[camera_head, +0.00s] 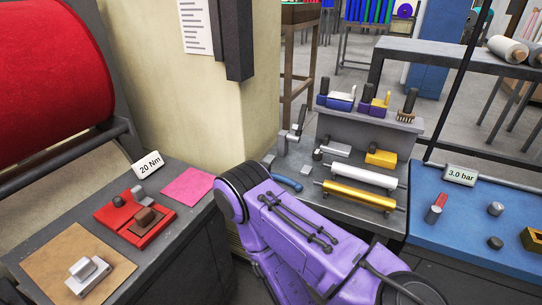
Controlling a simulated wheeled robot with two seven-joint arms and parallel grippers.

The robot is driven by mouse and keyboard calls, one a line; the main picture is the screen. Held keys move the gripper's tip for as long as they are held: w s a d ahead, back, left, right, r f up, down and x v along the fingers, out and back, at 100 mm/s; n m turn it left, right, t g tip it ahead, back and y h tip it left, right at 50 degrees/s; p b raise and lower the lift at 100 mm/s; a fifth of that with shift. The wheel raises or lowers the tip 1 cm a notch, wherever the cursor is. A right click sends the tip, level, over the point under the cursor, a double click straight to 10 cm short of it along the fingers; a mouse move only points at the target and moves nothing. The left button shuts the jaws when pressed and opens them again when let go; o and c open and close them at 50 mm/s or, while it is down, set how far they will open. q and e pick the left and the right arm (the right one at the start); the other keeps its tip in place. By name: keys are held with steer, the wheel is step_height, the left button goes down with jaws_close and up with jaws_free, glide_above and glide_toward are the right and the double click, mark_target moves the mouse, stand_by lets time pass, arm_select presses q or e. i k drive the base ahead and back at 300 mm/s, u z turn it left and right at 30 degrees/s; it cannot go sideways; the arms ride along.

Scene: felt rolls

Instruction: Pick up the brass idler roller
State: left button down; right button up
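The brass idler roller (357,195) is a gold cylinder with thin shaft ends. It lies across the front of the grey bench at the centre right, in front of a similar silver-white roller (363,175). Part of my purple arm crosses the lower middle of the view, in front of the bench's near left corner. No gripper fingers can be made out, so neither gripper is seen at the roller.
A yellow block (381,158) and grey metal pieces lie on the bench, below a raised shelf (370,118) with tools. A blue-topped table (472,240) stands right. A dark table at left holds a red tray (118,222) and pink sheet (189,186).

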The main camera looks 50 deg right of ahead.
mark_target(384, 203)
steer(key=u, duration=0.9)
steer(key=k, duration=0.75)
steer(key=z, duration=0.95)
